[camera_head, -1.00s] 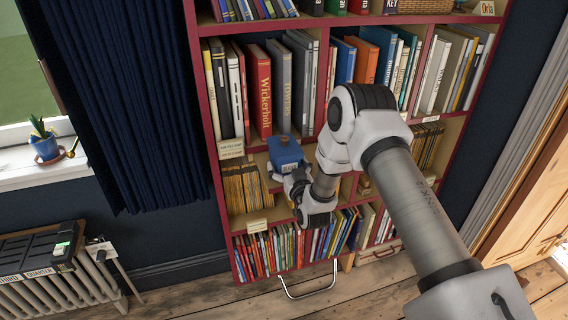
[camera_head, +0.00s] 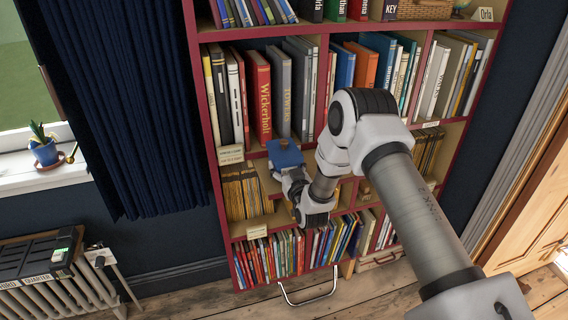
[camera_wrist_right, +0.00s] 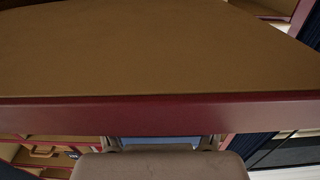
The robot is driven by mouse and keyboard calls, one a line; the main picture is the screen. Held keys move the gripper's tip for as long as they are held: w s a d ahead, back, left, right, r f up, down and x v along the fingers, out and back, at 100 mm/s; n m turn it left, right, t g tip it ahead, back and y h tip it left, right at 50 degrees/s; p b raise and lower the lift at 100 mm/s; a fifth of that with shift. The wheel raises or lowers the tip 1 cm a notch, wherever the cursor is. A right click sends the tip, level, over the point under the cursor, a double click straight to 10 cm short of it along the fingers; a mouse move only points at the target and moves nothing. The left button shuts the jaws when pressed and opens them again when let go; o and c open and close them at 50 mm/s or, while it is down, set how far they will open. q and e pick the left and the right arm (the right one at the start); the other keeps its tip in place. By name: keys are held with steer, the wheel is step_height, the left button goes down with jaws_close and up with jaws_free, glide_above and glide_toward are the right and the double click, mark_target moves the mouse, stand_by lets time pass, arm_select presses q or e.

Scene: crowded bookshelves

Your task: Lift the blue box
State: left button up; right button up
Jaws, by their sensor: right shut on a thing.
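The blue box (camera_head: 285,153) is in front of the bookshelf, below the tall grey and red books. My right gripper (camera_head: 284,174) is below it and shut on it. In the right wrist view a strip of the blue box (camera_wrist_right: 160,140) shows between the two fingertips (camera_wrist_right: 159,146); the rest is hidden behind the gripper's body and a red shelf edge. I cannot tell how far the box is from the shelf boards. My left gripper is not in view.
The bookshelf (camera_head: 204,110) is crowded with books. A red-edged shelf board (camera_wrist_right: 160,109) lies across the right wrist view, close to the gripper. A radiator (camera_head: 50,280) and a potted plant (camera_head: 44,150) are at the left. Bare floor lies below the shelf.

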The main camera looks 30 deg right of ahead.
steer(key=shift+r, duration=0.4)
steer(key=shift+p+v, duration=0.75)
steer(key=shift+v, duration=1.6)
steer(key=p+v, duration=0.1)
steer(key=v, duration=0.8)
steer(key=shift+s, duration=0.2)
